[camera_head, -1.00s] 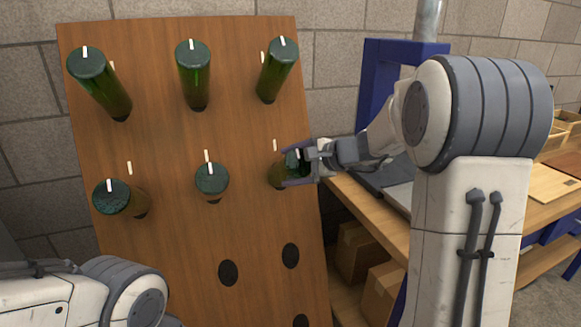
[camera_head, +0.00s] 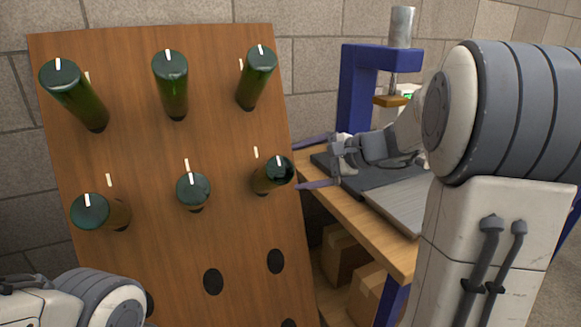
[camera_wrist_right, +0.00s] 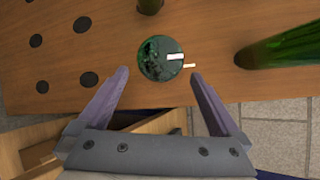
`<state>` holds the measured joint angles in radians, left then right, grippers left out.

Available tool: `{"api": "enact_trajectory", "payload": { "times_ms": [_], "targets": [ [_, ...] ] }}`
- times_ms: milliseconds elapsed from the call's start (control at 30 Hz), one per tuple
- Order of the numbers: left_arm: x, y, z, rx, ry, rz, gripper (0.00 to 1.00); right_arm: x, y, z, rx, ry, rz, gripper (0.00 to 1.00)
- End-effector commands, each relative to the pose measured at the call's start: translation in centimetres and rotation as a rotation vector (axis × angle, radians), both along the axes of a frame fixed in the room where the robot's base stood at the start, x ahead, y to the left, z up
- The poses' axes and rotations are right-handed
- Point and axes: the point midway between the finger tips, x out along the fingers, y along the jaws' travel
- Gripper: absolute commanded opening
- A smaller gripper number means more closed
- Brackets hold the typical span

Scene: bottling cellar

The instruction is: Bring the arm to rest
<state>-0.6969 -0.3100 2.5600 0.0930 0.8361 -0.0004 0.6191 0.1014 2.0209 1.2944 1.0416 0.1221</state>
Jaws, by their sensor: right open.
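My right gripper (camera_head: 316,163) is open and empty, to the right of the wooden rack's edge. The nearest green bottle (camera_head: 273,176) sits in the rack's middle row at the right, its base end with a white mark facing out. In the right wrist view this bottle (camera_wrist_right: 160,58) shows just beyond the two spread fingers (camera_wrist_right: 158,76), apart from both. My right arm reaches in from the right. Part of my left arm shows at the lower left; its gripper is out of the picture.
The tilted wooden rack (camera_head: 150,250) holds several green bottles in two rows, with empty dark holes (camera_head: 213,281) below. A wooden bench (camera_head: 345,215) with a blue press frame (camera_head: 357,90) stands at right. Cardboard boxes (camera_head: 345,255) sit under it.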

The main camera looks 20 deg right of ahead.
Motion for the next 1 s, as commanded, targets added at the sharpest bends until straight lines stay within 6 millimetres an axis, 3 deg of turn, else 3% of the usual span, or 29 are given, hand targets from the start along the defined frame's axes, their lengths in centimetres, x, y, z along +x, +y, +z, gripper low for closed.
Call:
{"api": "enact_trajectory", "payload": {
  "times_ms": [533,633,767,833,900,1000],
  "targets": [
    [0.0,0.0,0.0,0.000,0.000,0.000,0.50,-0.4,-0.2,0.2,0.000,0.001,0.001,1.00],
    [0.0,0.0,0.0,0.000,0.000,0.000,0.50,-0.6,1.0,-0.2,-0.015,0.012,0.034,1.00],
    [0.0,0.0,0.0,0.000,0.000,0.000,0.50,-2.2,6.2,-1.9,-0.098,0.056,0.191,1.00],
    [0.0,0.0,0.0,0.000,0.000,0.000,0.50,-4.2,10.4,-3.5,-0.177,0.089,0.335,1.00],
    [0.0,0.0,0.0,0.000,0.000,0.000,0.50,-7.2,14.6,-5.3,-0.281,0.117,0.509,1.00],
    [0.0,0.0,0.0,0.000,0.000,0.000,0.50,-12.3,19.1,-7.8,-0.446,0.133,0.768,1.00]
  ]
}}
